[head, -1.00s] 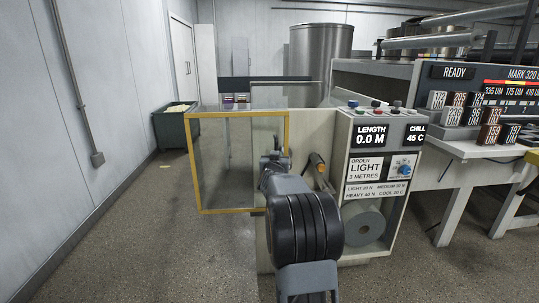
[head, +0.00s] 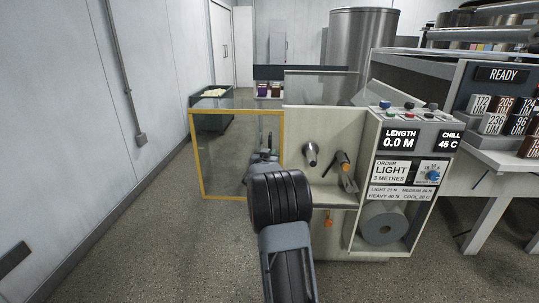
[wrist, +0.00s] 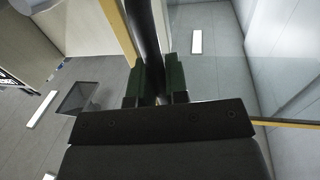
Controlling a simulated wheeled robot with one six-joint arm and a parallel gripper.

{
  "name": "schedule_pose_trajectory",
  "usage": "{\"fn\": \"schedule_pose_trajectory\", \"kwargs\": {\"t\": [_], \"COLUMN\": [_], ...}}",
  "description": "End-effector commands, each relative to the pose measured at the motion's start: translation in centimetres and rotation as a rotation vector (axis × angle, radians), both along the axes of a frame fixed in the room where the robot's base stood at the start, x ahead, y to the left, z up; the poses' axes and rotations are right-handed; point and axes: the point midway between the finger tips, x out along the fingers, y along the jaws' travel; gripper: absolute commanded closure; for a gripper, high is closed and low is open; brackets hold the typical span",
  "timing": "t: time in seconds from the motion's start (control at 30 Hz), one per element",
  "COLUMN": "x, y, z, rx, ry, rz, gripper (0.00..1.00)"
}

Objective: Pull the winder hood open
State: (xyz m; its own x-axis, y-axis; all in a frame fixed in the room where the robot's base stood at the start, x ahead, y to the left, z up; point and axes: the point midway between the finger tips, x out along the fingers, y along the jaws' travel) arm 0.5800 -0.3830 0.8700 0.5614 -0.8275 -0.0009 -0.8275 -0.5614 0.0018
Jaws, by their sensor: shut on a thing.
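The winder hood (head: 226,154) is a clear panel in a yellow frame. In the head view it stands at the left of the cream winder (head: 330,135), whose front recess is uncovered. My gripper (head: 264,157) is at the right part of the hood, partly hidden behind my own wrist. In the wrist view my gripper (wrist: 157,85) has its dark green fingers closed around a dark bar, the hood handle (wrist: 146,35). The yellow frame edge (wrist: 117,30) runs close beside it.
A grey spindle (head: 311,153) and an orange-tipped lever (head: 344,165) stick out of the winder front. A paper roll (head: 383,226) sits lower right. A green bin (head: 212,102) stands behind the hood. The left wall (head: 60,120) is near, with clear floor before it.

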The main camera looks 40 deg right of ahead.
Motion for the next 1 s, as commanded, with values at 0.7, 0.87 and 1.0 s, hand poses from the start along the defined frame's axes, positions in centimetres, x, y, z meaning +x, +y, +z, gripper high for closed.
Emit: {"fn": "schedule_pose_trajectory", "kwargs": {"t": [0.7,0.87,1.0], "x": [-0.3,-1.8,-3.5], "y": [0.8,3.0,5.5], "z": [0.2,0.2,0.3], "rx": [-0.002,-0.002,-0.001], "ry": [-0.001,-0.001,-0.001], "rz": [0.004,0.005,0.005], "gripper": [0.60,0.60,0.60]}}
